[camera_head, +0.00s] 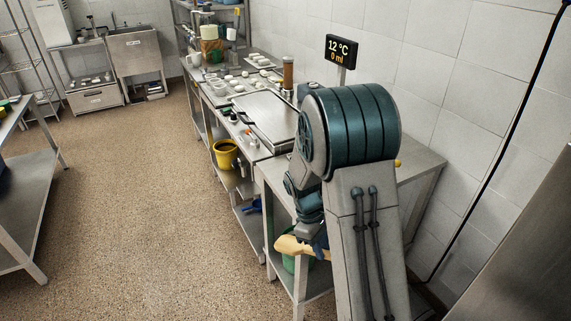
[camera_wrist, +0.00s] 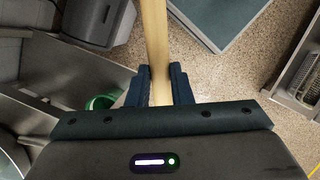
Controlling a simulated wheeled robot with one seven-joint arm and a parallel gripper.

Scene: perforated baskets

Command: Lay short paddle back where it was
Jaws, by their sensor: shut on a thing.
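The short paddle is a pale wooden piece. In the head view its rounded pale end (camera_head: 291,245) sticks out to the left beside the front leg of the nearest steel table. In the wrist view its straight wooden handle (camera_wrist: 155,35) runs up from between my fingers to the top edge. My gripper (camera_wrist: 160,85) is shut on the handle, with one dark finger on each side. In the head view my gripper is mostly hidden by my arm. The paddle's far end is cut off in the wrist view.
A steel table (camera_head: 420,163) stands behind my arm. A green bucket (camera_head: 290,264) is below, close to the paddle; it also shows in the wrist view (camera_wrist: 103,101). A yellow bucket (camera_head: 226,154) hangs by the counter. The speckled floor (camera_head: 150,200) at left is clear.

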